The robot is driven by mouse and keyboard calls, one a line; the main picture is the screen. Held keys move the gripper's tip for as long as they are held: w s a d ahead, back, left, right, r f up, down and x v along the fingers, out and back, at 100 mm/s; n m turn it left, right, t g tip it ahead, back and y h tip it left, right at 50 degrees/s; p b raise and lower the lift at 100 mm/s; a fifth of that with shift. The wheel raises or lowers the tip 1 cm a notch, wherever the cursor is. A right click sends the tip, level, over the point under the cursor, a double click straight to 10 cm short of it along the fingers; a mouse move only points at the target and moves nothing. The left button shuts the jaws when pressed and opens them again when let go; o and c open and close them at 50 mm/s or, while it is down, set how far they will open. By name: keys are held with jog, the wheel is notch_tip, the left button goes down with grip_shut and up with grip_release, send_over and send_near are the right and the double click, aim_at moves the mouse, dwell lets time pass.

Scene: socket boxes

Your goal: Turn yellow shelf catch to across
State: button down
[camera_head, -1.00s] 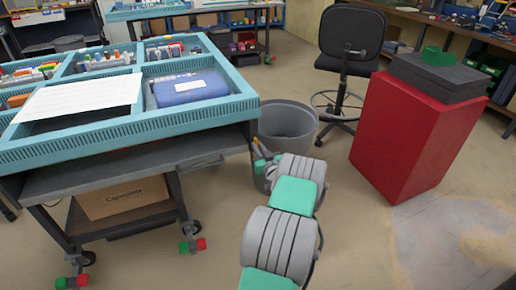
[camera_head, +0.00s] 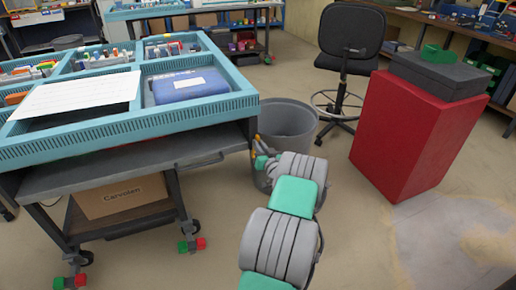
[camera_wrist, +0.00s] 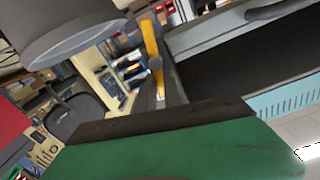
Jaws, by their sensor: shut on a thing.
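The yellow shelf catch (camera_head: 257,143) shows as a small piece at the right front corner of the teal-topped cart, by its post. In the wrist view the yellow catch (camera_wrist: 151,42) is a slim bar with a round end, running nearly up and down the picture. My gripper (camera_head: 261,158) is at this corner, shut on the catch. In the wrist view my gripper's green and dark body fills the bottom, and the grip itself is mostly hidden. The catch's exact angle to the shelf is hard to tell.
The cart's grey shelf (camera_head: 110,170) extends left of the catch, with a cardboard box (camera_head: 120,197) below. A grey bin (camera_head: 288,125) stands close behind my gripper. A red cabinet (camera_head: 410,135) and a black chair (camera_head: 350,45) are to the right. Floor between is clear.

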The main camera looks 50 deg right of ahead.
jog(key=shift+s+d+f+m+b, duration=0.2)
jog(key=shift+d+f+m+b, duration=0.4)
jog(key=shift+m, duration=1.95)
jog(key=shift+s+d+f+m+b, duration=0.2)
jog(key=shift+m+b, duration=0.65)
jog(key=shift+m, duration=1.75)
jog(key=shift+s+d+f+m+b, duration=0.2)
jog(key=shift+f+m+b, duration=0.45)
jog(key=shift+m, duration=1.9)
jog(key=shift+r, duration=0.1)
jog(key=c, duration=1.5)
grip_release()
jog(key=shift+o, duration=0.2)
jog(key=v, duration=0.7)
jog(key=shift+s+a+p, duration=0.2)
jog(key=shift+s+p, duration=0.15)
